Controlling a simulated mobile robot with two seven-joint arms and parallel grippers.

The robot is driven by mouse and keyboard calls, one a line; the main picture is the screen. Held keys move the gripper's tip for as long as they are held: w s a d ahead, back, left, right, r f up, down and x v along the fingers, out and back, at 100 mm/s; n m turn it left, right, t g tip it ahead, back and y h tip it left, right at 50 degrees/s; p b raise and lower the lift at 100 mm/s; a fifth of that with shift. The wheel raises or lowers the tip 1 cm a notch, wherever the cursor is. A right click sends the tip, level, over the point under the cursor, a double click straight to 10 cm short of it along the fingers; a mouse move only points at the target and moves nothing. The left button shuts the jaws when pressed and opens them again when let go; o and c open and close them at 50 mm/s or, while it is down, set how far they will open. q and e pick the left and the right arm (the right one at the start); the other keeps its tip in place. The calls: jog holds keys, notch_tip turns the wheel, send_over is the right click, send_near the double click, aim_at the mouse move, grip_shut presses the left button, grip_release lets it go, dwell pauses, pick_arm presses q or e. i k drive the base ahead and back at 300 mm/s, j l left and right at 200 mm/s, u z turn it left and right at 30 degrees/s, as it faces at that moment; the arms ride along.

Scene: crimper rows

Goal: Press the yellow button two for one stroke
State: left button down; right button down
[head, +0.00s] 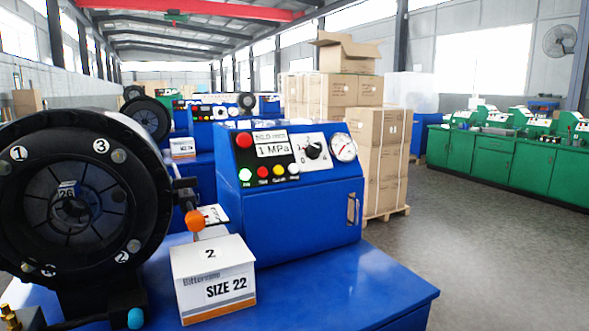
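A blue control box (300,213) stands on a blue machine bench, its sloped panel facing me. In the lower row of the panel is a small yellow button (278,171), between a red button (262,172) and a white button (293,168). A pale green button (245,174) is at the row's left end. A larger red button (244,140) sits above. The display (271,150) reads 1 MPa on its lower line. A white box (213,278) marked 2 and SIZE 22 stands in front. Neither gripper is in view.
The black round crimper head (150,190) fills the left, with an orange knob (195,220) beside it. A dial (313,147) and a pressure gauge (343,147) are on the panel's right. More blue machines and stacked cartons (377,160) stand behind. The right floor is clear.

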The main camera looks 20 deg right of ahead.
aim_at(278, 171)
jog(key=i+l, duration=0.1)
jog(key=l, duration=0.65)
jog(key=i+l, duration=0.1)
jog(key=l, duration=0.65)
